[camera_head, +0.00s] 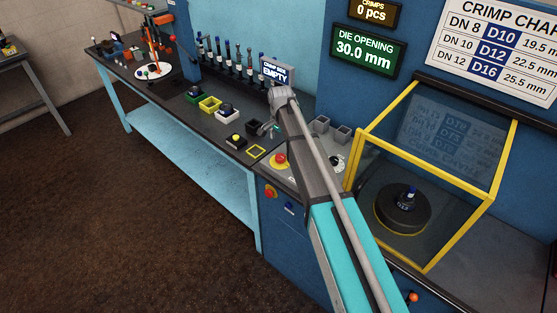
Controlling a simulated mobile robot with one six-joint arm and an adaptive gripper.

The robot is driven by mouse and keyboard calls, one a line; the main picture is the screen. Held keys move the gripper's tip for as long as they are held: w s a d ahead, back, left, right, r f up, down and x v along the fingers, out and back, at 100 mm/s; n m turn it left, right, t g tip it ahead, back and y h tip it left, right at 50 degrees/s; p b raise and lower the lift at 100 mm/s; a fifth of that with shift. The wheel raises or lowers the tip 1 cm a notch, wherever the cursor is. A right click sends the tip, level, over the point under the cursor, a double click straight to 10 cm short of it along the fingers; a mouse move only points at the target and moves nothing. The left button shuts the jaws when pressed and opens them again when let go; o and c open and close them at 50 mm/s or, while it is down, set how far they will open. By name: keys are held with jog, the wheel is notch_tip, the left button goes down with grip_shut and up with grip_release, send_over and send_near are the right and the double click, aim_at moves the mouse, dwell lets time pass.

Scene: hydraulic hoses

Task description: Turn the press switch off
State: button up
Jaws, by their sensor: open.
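My gripper (274,128) is small in view at the far end of my arm, over the dark bench top left of the grey control panel (299,180). It looks empty, and my wrist partly hides it. On the panel, a red mushroom button (279,160) sits on a yellow base, and a dark round knob (336,162) sits on a light plate to its right. On the blue cabinet front below are a red knob on a yellow plate (270,191) and a small dark blue fitting (289,208). I cannot tell which control is the press switch, or its position.
A yellow-framed clear guard (354,160) encloses the press area at right, with a black round die holder (403,210) inside. Several small bins and a row of upright fittings line the bench. The sign reads "DIE OPENING 30.0 mm" (367,51).

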aim_at(280, 156)
jog(key=shift+f+b, duration=3.65)
jog(key=shift+f, duration=0.3)
jog(key=c, duration=1.1)
jog(key=shift+a, duration=0.25)
jog(key=shift+c, duration=0.3)
jog(key=shift+d, duration=0.1)
